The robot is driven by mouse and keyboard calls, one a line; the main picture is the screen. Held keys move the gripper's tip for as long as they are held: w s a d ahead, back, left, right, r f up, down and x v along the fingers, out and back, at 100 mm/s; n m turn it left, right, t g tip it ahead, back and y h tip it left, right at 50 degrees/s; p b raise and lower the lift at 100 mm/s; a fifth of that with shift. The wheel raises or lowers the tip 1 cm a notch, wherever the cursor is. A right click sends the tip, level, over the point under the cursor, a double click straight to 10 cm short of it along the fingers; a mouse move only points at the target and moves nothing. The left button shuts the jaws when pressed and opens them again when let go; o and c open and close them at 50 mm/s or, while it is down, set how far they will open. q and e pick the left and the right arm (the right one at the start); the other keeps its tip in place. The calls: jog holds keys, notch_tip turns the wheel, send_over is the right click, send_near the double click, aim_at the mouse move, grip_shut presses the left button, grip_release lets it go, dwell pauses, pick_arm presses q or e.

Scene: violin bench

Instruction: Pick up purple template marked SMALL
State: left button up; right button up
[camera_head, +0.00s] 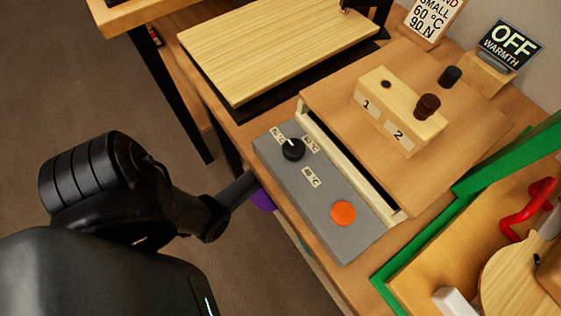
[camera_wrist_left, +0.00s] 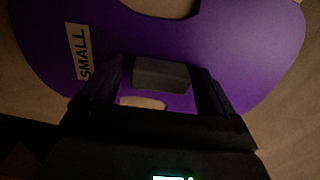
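The purple template (camera_wrist_left: 235,45) fills much of the left wrist view, with a pale label reading SMALL (camera_wrist_left: 78,50) on its left part. In the head view only a small purple patch (camera_head: 263,200) shows below the bench's front edge, mostly hidden by my left arm and the bench. My left gripper (camera_wrist_left: 162,82) has its fingers apart, one on each side of a dark grey block (camera_wrist_left: 160,73) in front of the template. I cannot tell whether they press on the block. My right gripper is in neither view.
A grey control panel (camera_head: 325,225) with a black knob (camera_head: 293,149) and orange button (camera_head: 343,213) lies along the bench edge, right of my left gripper. Behind it are a wooden block marked 1 and 2 (camera_head: 400,108) and an OFF WARMTH sign (camera_head: 511,45). Open floor (camera_head: 95,90) lies left.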

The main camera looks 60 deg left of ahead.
pick_arm(q)
jog(key=c, duration=1.1)
jog(key=shift+r, duration=0.15)
